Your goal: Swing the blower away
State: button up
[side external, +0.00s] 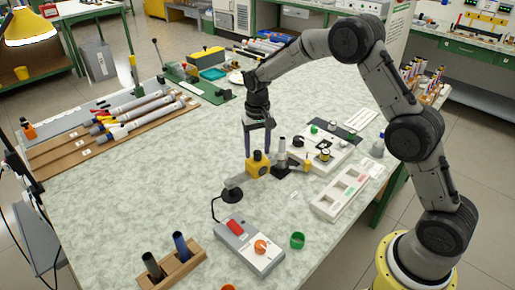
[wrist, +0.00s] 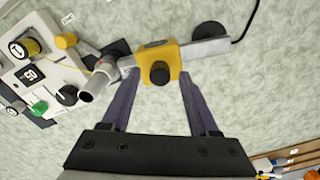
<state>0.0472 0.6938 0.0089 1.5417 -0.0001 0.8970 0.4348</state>
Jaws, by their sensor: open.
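The blower appears to be the grey bar (side external: 236,182) with a yellow block (side external: 258,165) on it, running from a round black base with a cable. In the wrist view, the yellow block (wrist: 155,57) has a black knob facing me and the bar (wrist: 203,49) extends to both sides. The bar's far end lies by a grey upright tube (wrist: 97,86) on a dark foot; whether they touch I cannot tell. My gripper (side external: 257,152) points down over the yellow block. It is open, with its dark fingertips (wrist: 160,76) on either side of the block and nothing held.
A white instrument panel (side external: 318,150) with knobs and a pale compartment tray (side external: 342,190) stand right of the blower. A grey box with red and orange buttons (side external: 249,247), a green cup (side external: 297,240) and a wooden holder (side external: 178,270) are in front.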

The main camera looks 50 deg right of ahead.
jog(key=shift+f, duration=0.1)
grip_shut()
dwell(0.3)
dwell(1.1)
